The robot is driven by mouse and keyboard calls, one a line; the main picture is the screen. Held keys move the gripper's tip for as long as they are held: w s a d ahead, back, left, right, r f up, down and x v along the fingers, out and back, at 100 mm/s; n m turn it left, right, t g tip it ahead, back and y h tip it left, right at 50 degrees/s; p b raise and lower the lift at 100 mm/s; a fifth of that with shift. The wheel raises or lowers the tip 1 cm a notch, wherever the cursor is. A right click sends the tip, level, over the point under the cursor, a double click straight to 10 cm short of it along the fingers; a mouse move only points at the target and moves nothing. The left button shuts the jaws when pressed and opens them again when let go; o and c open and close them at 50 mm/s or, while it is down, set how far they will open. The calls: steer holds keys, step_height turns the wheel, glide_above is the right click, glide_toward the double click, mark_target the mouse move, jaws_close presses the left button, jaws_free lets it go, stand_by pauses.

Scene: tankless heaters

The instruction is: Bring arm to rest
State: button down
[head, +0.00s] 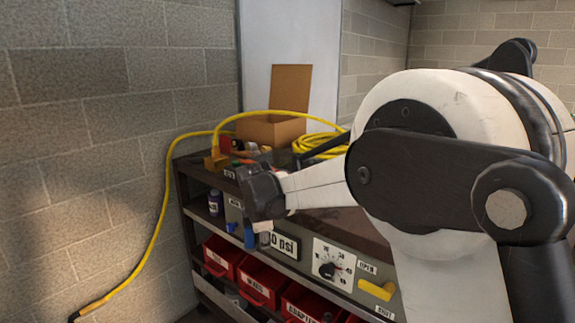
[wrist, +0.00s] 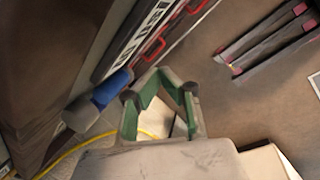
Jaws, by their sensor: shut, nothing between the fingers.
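My arm fills the right half of the head view and reaches left across the front of a workbench cart (head: 345,225). A dark joint of mine hangs before the cart's panel, and I cannot make out my fingers there. In the wrist view my gripper (wrist: 160,82) has its green-padded fingers shut with nothing held. A blue-sleeved grey cylinder (wrist: 108,90) lies left of the fingers in the picture, apart from them. A blue part (head: 249,236) shows below my dark joint in the head view.
The cart holds an open cardboard box (head: 270,130), a coiled yellow hose (head: 318,146) and red bins (head: 262,278). A dial (head: 328,268) and a yellow handle (head: 376,290) are on its front. A block wall (head: 90,130) stands left; a yellow line (head: 160,220) runs down it.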

steer(key=s+d+r+m+t+p, duration=0.2)
steer(key=s+d+r+m+p, duration=0.3)
steer(key=s+d+r+m, duration=0.75)
steer(key=s+d+r+m+p, duration=0.1)
steer(key=s+d+m, duration=0.1)
steer(key=s+d, duration=0.2)
steer(key=s+d+r+m+t+p, duration=0.1)
steer(key=s+d, duration=0.4)
steer(key=s, duration=0.6)
steer(key=s+d+r+m+t+p, duration=0.1)
steer(key=s+d+r+m+p, duration=0.1)
steer(key=s+d+m, duration=0.3)
steer(key=s, duration=0.3)
steer(key=shift+r+y+p, duration=0.3)
steer(key=shift+r+p, duration=0.05)
